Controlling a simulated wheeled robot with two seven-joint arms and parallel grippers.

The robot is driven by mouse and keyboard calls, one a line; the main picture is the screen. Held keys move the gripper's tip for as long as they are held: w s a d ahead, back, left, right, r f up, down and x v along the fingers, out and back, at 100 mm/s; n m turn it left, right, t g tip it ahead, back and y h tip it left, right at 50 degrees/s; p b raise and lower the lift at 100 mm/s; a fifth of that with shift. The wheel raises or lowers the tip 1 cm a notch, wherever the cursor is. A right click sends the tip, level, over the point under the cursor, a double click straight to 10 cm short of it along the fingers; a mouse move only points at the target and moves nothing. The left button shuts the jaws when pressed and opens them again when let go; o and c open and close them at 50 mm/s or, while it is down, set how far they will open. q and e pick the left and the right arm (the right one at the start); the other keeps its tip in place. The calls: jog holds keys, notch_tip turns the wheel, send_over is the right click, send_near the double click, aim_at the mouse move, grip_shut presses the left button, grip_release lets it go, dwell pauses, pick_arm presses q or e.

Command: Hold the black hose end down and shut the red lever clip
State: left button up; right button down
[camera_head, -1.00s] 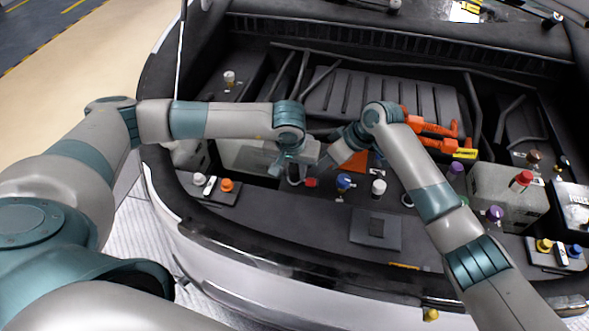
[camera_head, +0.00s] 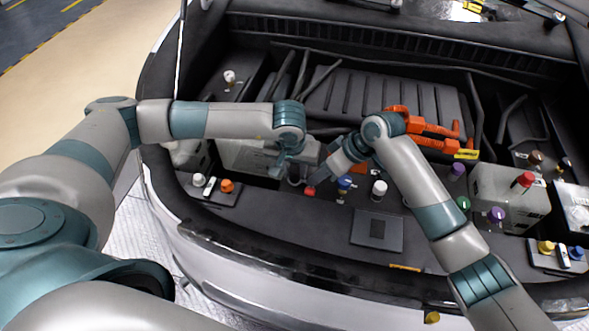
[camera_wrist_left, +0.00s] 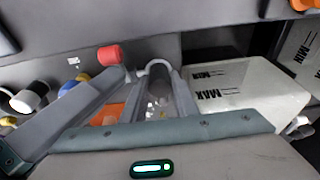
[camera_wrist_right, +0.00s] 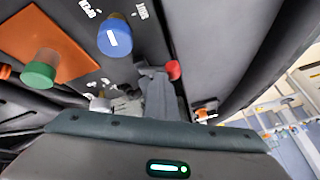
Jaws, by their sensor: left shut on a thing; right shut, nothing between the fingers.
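My left gripper (camera_head: 290,172) is shut on the black hose end (camera_wrist_left: 158,78), which shows as a dark rounded piece between its fingers in the left wrist view. The red lever clip (camera_head: 310,191) shows as a small red piece just in front of the left gripper. It also shows in the left wrist view (camera_wrist_left: 110,55) and the right wrist view (camera_wrist_right: 174,70). My right gripper (camera_head: 317,182) is shut and empty, its tips right beside the red piece. I cannot tell if they touch. The clip's body is largely hidden by the fingers.
A translucent tank (camera_wrist_left: 245,95) with MAX and MIN marks stands beside the left gripper. A blue cap (camera_wrist_right: 114,40) and a green cap (camera_wrist_right: 38,74) stand near the right gripper. A white cap (camera_head: 379,187) is to the right. The front ledge holds a flat dark plate (camera_head: 376,231).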

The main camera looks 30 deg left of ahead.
pick_arm(q)
jog(key=shift+w+a+f, duration=0.15)
jog(key=shift+a+f, duration=0.05)
pick_arm(e)
jog(key=shift+s+f, duration=0.1)
jog(key=shift+s, duration=0.5)
jog(key=shift+s+f, duration=0.1)
jog(key=shift+s, duration=0.1)
pick_arm(q)
jog(key=shift+s+d+r, duration=0.3)
pick_arm(e)
jog(key=shift+s+d+r, duration=0.1)
jog(key=shift+d+r, duration=0.1)
jog(key=shift+r, duration=0.05)
jog(key=shift+a, duration=0.1)
